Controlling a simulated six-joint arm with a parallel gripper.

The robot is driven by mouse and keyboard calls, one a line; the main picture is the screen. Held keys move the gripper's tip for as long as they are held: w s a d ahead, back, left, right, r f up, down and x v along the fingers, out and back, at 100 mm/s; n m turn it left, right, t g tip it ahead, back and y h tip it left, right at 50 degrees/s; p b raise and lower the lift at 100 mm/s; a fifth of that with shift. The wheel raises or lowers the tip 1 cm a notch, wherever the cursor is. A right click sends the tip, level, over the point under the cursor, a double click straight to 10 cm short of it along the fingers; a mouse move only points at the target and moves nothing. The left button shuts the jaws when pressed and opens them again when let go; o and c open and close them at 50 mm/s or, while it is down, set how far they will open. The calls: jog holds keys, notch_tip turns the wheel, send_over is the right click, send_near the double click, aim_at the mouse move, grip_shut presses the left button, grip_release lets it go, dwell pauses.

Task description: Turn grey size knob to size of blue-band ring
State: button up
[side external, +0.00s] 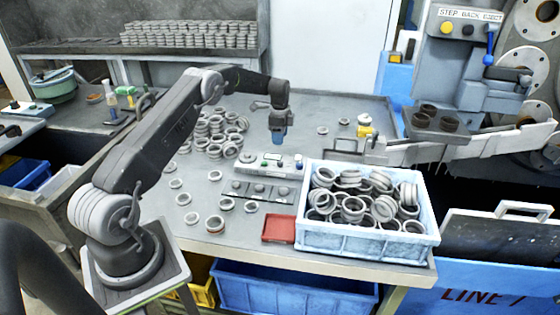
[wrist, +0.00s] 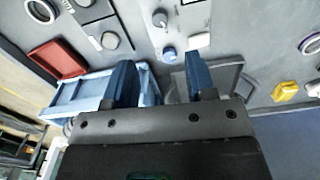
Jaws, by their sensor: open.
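My gripper (side external: 279,138) is open and empty, hanging above the table behind the control box (side external: 270,170). In the wrist view its two blue fingers are apart (wrist: 157,80). Beyond them are a round grey knob (wrist: 160,19), a blue-grey knob (wrist: 168,53) and a white block (wrist: 199,41). I cannot tell for certain which knob is the size knob, nor read its setting. A grey plate with several round knobs (side external: 262,190) lies in front of the box. Loose rings (side external: 215,224) lie around; no blue band can be told for certain.
A blue crate full of rings (side external: 370,242) stands right of the plate, with a red tray (side external: 279,229) beside it. A heap of rings (side external: 215,130) lies behind left. A yellow item (side external: 365,127) is at the back. The grinder (side external: 470,80) stands at right.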

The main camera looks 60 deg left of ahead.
aim_at(280, 161)
notch_tip(280, 161, down, 11)
dwell(0.3)
jog(key=shift+c, duration=0.2)
jog(key=c, duration=0.9)
